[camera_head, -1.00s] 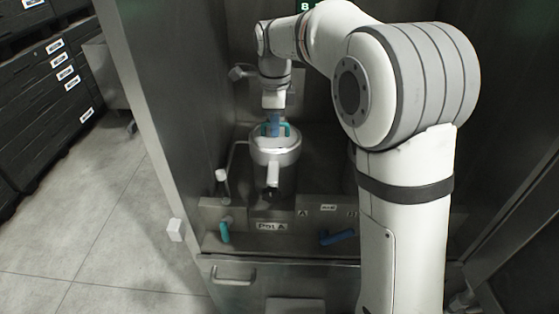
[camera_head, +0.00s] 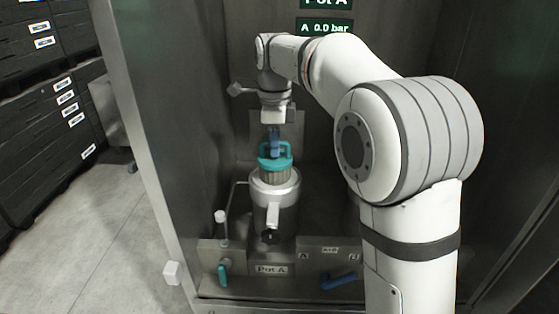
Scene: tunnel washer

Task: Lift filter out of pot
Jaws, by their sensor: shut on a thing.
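The pot (camera_head: 275,190) is a silver cylinder standing open at the top, with a "Pot A" label below it. The filter (camera_head: 275,163) has a teal cap with a raised handle and a pleated tan body. The upper part of its body shows above the pot's rim; whether its lower end is still inside is hidden by the rim. My gripper (camera_head: 274,146) has blue fingers, points straight down and is shut on the filter's teal handle. The filter looks upright.
A teal lever (camera_head: 222,272) and a blue lever (camera_head: 340,280) sit on the front panel. A white-capped post (camera_head: 221,217) stands left of the pot. Metal cabinet walls enclose both sides. A display (camera_head: 325,27) reads A 0.0 bar.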

